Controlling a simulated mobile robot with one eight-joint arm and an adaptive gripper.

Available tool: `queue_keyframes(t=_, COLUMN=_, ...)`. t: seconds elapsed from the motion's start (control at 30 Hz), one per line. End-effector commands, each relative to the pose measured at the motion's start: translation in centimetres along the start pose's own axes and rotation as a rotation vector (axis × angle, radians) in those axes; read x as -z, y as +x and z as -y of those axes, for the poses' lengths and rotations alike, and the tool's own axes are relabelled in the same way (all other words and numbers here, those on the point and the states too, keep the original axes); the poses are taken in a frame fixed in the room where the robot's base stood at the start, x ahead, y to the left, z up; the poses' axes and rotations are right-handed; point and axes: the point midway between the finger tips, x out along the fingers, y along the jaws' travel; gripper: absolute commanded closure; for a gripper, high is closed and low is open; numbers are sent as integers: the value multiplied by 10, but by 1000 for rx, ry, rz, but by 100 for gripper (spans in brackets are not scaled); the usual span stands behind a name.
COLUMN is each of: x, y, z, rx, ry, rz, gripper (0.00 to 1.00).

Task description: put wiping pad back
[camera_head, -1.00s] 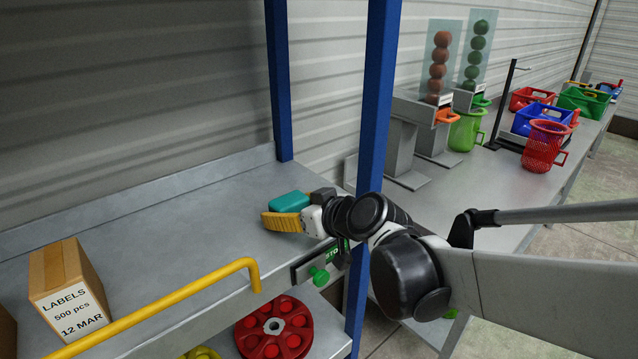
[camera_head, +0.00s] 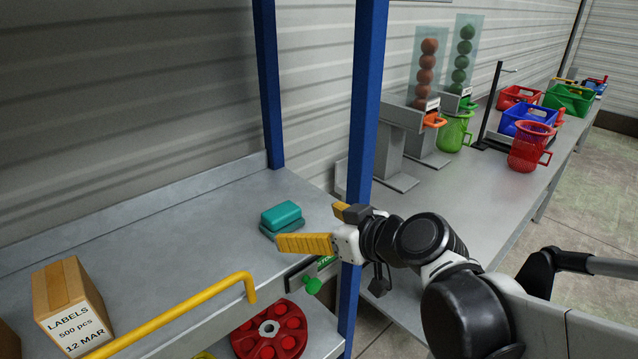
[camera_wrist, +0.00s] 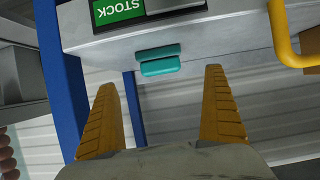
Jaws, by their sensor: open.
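The teal wiping pad (camera_head: 282,214) lies on the grey shelf near its right end, on top of a darker, flat teal piece (camera_head: 268,234). In the wrist view the pad (camera_wrist: 160,67) shows ahead of my fingers, with the other teal strip (camera_wrist: 158,51) beside it. My gripper (camera_head: 308,227) is open, its two yellow fingers spread wide and empty. It is to the right of the pad, apart from it, near the blue post. In the wrist view the open fingers (camera_wrist: 160,78) frame the pad from a distance.
A blue post (camera_head: 362,120) stands just behind my wrist. A yellow rail (camera_head: 180,312) runs along the shelf front. A labels box (camera_head: 68,305) stands at left. A red wheel-like part (camera_head: 270,330) is below. The shelf middle is clear.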

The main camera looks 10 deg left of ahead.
Motion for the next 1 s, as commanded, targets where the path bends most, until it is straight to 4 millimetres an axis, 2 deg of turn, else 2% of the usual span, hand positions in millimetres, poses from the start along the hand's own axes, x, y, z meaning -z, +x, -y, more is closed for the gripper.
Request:
queue_keyframes(t=0.1, x=0, y=-10, z=0, rx=0, ry=0, rz=1, gripper=0)
queue_keyframes(t=0.27, x=-2, y=-14, z=-1, rx=-3, ry=2, rz=5, gripper=0)
queue_keyframes(t=0.37, x=-14, y=-29, z=-7, rx=-34, ry=38, rz=50, gripper=0)
queue_keyframes(t=0.47, x=-45, y=-66, z=-23, rx=-119, ry=129, rz=158, gripper=0)
queue_keyframes(t=0.6, x=-106, y=-138, z=-48, rx=-319, ry=307, rz=331, gripper=0)
queue_keyframes(t=0.7, x=-144, y=-185, z=-60, rx=-473, ry=423, rz=419, gripper=0)
queue_keyframes(t=0.8, x=-169, y=-220, z=-68, rx=-594, ry=505, rz=468, gripper=0)
queue_keyframes(t=0.9, x=-181, y=-237, z=-71, rx=-659, ry=547, rz=488, gripper=0)
queue_keyframes(t=1.0, x=-184, y=-242, z=-72, rx=-676, ry=558, rz=493, gripper=0)
